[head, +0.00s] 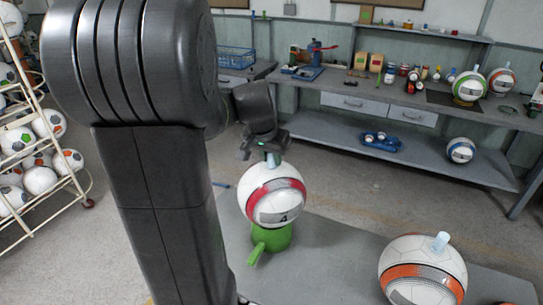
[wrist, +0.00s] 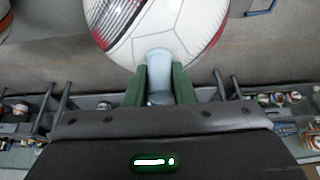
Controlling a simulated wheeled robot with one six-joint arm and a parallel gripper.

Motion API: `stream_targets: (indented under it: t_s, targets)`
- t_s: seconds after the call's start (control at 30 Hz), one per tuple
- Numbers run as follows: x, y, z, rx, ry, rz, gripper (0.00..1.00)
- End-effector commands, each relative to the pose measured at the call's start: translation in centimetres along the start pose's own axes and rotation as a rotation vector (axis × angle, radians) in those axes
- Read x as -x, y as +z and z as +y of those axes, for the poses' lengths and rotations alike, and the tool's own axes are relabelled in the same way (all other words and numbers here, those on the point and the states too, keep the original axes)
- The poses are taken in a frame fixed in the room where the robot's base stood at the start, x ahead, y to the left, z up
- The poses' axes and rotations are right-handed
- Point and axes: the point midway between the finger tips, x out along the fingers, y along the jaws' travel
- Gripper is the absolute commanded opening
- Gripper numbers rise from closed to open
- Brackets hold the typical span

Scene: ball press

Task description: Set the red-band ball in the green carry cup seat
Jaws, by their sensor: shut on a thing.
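The red-band ball (head: 272,196) is white with a red band and a grey patch, and a pale peg sticks up from its top. My gripper (head: 267,152) is above it, shut on that peg. In the wrist view the ball (wrist: 158,30) fills the top middle, and the gripper's green fingers (wrist: 160,85) close on the pale blue peg (wrist: 158,62). The green carry cup (head: 270,238), with a handle at its lower left, is directly under the ball. The ball hides the cup's seat, and I cannot tell whether the ball rests fully in it.
An orange-band ball (head: 422,270) with a peg stands at the right of the grey table (head: 335,255). A ball rack (head: 40,140) is at left.

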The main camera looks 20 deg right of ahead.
Motion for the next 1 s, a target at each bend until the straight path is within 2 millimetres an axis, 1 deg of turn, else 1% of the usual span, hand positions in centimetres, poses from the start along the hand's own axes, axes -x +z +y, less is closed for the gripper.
stream_targets:
  t_s: [0.17, 0.2, 0.3, 0.57, 0.73, 0.8, 0.87, 1.0]
  targets:
    - [-0.6, 0.2, 0.0, 0.0, 0.0, 0.002, 0.0]
    - [-0.6, 0.2, 0.0, 0.0, 0.0, 0.0, 0.26]
    - [-0.5, 0.2, 0.0, 0.0, 0.0, 0.0, 0.44]
    - [-0.5, 0.2, 0.0, 0.0, 0.0, 0.0, 0.44]
    - [0.4, -0.2, 0.0, 0.0, 0.0, 0.0, 0.44]
    - [1.1, -0.5, 0.0, 0.0, 0.0, 0.0, 0.44]
    - [2.1, -0.3, -0.1, 0.0, -0.003, 0.007, 0.44]
    - [5.4, -0.3, -0.1, 0.0, -0.003, 0.008, 0.44]
